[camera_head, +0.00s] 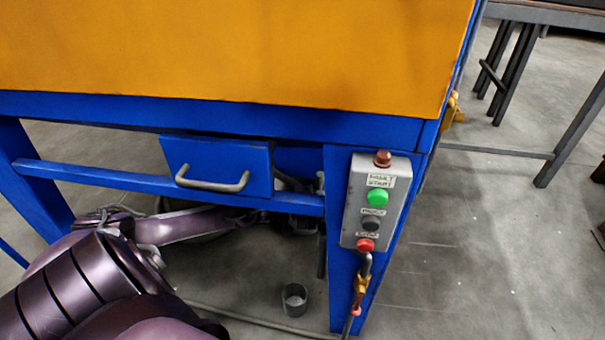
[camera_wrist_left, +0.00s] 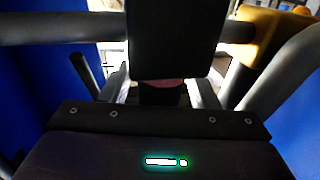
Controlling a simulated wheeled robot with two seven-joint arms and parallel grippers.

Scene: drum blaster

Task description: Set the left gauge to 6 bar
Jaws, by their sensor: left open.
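The left gauge is not recognisable in either view. My left arm comes in from the lower left in the head view and reaches under the blue machine frame. My left gripper (camera_head: 297,200) is at its far end, dark and partly hidden behind the blue beam and the drawer front. In the left wrist view, my left gripper (camera_wrist_left: 163,88) is open, with a dark block and a small reddish patch between its fingers. I cannot tell what they are or whether it touches anything. My right gripper is not in view.
The blue frame (camera_head: 100,180) carries a large orange panel (camera_head: 240,50). A drawer front (camera_head: 217,165) with a grey handle hangs beneath. A grey button box (camera_head: 350,215) is on the right leg. A small cup (camera_head: 295,299) stands on the floor.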

